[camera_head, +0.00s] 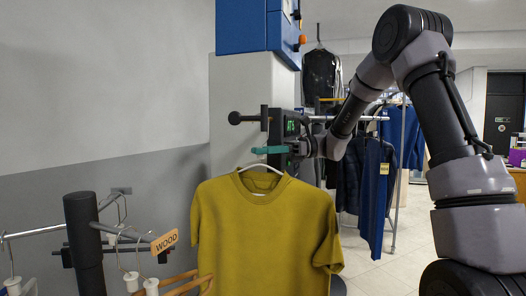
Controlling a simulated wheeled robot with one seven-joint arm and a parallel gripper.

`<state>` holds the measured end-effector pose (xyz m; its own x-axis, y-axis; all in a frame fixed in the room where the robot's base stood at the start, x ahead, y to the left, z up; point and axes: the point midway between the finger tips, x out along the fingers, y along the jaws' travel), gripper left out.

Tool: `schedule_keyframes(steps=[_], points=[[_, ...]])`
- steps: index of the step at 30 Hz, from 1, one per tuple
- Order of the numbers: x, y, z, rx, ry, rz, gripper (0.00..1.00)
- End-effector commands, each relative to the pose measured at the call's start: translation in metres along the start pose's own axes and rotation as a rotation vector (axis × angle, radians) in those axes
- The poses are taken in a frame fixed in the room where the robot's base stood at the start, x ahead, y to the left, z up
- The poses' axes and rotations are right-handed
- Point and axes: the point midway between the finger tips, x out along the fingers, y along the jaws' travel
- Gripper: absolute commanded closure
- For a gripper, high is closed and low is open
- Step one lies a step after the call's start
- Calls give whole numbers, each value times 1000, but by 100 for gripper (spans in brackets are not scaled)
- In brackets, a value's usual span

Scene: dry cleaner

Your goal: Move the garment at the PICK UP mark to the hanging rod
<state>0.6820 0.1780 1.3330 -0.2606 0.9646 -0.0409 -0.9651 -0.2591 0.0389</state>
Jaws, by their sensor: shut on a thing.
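A mustard-yellow T-shirt (262,235) hangs on a white hanger (250,167) in the middle of the view. My gripper (268,149) is just above it, at the top of the hanger, and is shut on it. The hanger's hook is mostly hidden at the gripper. A metal hanging rod (350,118) runs behind my gripper, with dark and blue garments (374,195) on it to the right. No PICK UP mark can be made out.
A blue and grey machine column (240,105) stands behind the shirt. A black garment (320,78) hangs higher up behind. Open tiled floor (415,240) shows at right.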

Motion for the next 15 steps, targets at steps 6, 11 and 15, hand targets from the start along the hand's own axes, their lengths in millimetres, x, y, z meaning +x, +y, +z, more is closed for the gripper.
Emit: schedule_keyframes(steps=[6,11,15], points=[[0,0,-2,0,-1,0,100],[0,0,-2,0,-1,0,100],[0,0,-2,0,-1,0,45]])
